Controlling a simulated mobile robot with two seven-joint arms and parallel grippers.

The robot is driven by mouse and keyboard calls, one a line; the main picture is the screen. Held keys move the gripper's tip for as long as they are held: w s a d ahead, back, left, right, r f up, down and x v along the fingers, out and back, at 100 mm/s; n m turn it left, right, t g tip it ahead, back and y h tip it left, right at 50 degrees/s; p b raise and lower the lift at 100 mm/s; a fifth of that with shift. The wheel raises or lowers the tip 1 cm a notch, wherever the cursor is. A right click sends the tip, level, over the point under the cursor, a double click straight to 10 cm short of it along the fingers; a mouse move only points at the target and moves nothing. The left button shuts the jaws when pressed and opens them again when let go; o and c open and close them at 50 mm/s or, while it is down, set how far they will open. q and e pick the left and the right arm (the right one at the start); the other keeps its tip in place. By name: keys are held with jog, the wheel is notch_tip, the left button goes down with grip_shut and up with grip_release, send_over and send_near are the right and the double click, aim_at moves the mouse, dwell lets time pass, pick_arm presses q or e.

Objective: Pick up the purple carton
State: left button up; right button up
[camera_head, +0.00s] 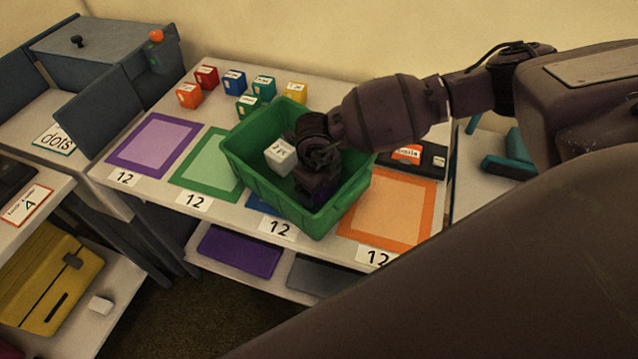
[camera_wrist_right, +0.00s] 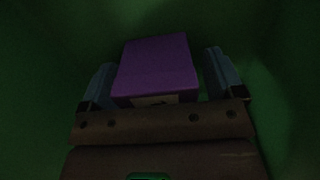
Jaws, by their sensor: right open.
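The purple carton (camera_wrist_right: 157,66) lies inside the green crate (camera_head: 248,165), and in the head view it is almost wholly hidden by my right gripper (camera_head: 318,190). In the right wrist view my right gripper (camera_wrist_right: 160,85) is open, with one finger on each side of the carton. I cannot tell whether the fingers touch it. A white carton (camera_head: 281,157) lies in the same crate, left of my right gripper. My left gripper is not in view.
Several coloured cartons (camera_head: 263,86) stand at the back of the table. Purple (camera_head: 118,152), green (camera_head: 186,172) and orange (camera_head: 431,207) framed mats lie around the crate, with number cards along the front edge. The crate walls enclose my right gripper closely.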

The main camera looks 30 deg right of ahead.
jog(key=shift+f, duration=0.1)
jog(key=c, duration=0.7)
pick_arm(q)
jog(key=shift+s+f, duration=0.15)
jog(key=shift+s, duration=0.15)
pick_arm(e)
jog(key=c, duration=0.4)
